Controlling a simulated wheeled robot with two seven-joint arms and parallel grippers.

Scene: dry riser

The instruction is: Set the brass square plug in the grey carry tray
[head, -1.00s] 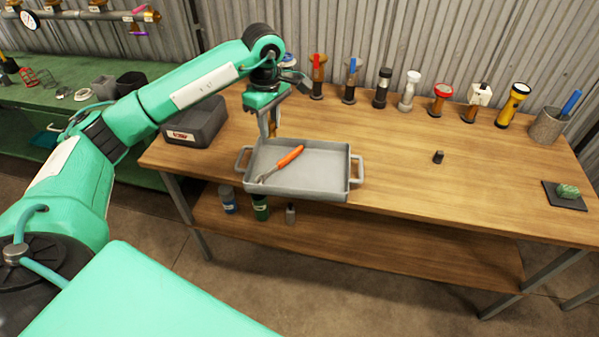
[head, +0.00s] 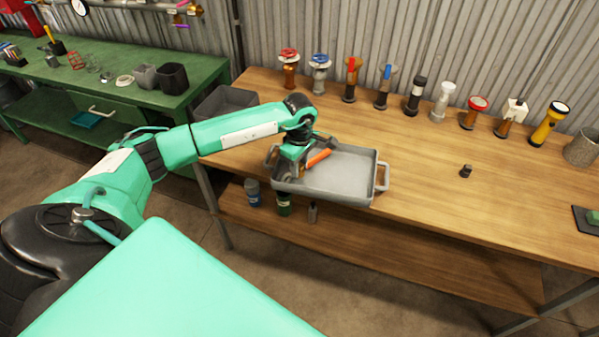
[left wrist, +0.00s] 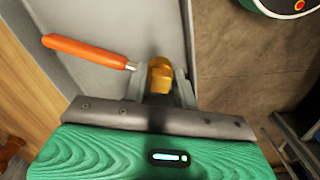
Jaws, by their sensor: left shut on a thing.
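The grey carry tray (head: 345,172) sits on the wooden bench near its front left edge. My left gripper (left wrist: 163,88) is shut on the brass square plug (left wrist: 160,74), which shows as a yellow metal piece between the fingers in the left wrist view. In the head view the left gripper (head: 288,172) is over the tray's left end, and the plug is hidden there. I cannot tell whether the plug touches the tray floor. An orange-handled tool (head: 318,158) lies in the tray just beside the gripper. My right gripper is not in view.
A grey open box (head: 226,100) stands left of the tray. A row of valves, fittings and a yellow torch (head: 549,122) stands along the back. A small dark part (head: 466,171) lies on clear bench to the right. Bottles (head: 284,203) stand on the lower shelf.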

